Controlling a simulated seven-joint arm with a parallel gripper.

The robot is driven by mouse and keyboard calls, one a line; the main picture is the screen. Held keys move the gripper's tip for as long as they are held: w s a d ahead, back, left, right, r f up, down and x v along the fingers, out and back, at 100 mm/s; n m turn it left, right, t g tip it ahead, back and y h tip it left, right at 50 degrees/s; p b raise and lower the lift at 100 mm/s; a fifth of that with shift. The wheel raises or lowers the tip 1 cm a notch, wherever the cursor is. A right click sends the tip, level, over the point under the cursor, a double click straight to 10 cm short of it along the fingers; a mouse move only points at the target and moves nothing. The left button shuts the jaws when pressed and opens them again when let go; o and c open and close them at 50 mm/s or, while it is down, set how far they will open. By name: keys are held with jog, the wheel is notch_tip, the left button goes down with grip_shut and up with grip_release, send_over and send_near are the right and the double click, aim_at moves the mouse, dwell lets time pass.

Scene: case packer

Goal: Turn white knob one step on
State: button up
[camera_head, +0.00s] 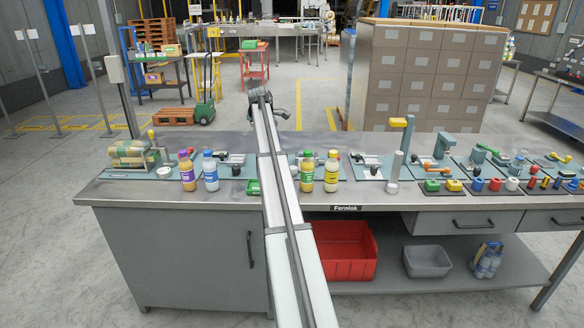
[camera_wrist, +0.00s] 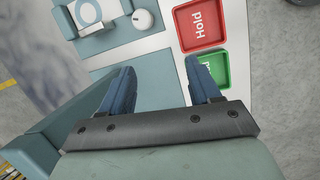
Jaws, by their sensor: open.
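In the wrist view the white knob (camera_wrist: 143,20) is a small round dial with a dark mark on its face. It sits on a blue-grey panel (camera_wrist: 105,42) at the top, beside a white plate with a blue ring (camera_wrist: 88,13). My gripper (camera_wrist: 160,84) is open, its two dark blue fingers apart with nothing between them. The knob lies beyond the fingertips in the picture, apart from them, nearer the left finger's side. In the head view my arm stretches over the bench and my fingers cannot be made out.
Bottles (camera_head: 187,172) and several fixtures stand along the bench (camera_head: 230,200). A red bin (camera_head: 340,252) is on the lower shelf.

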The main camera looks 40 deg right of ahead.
aim_at(293, 167)
jog(key=s+d+f+n, duration=0.1)
jog(key=d+f+n, duration=0.1)
jog(key=f, duration=0.2)
jog(key=s+d+f+n+h, duration=0.1)
jog(key=d+f+n, duration=0.1)
jog(key=f, duration=0.2)
jog(key=d+f+n, duration=0.2)
jog(key=d+f, duration=0.1)
jog(key=f, duration=0.1)
jog(key=shift+s+h, duration=0.3)
jog(key=shift+s, duration=0.1)
jog(key=shift+c, duration=0.4)
jog(key=c, duration=0.9)
jog(key=shift+c, duration=0.2)
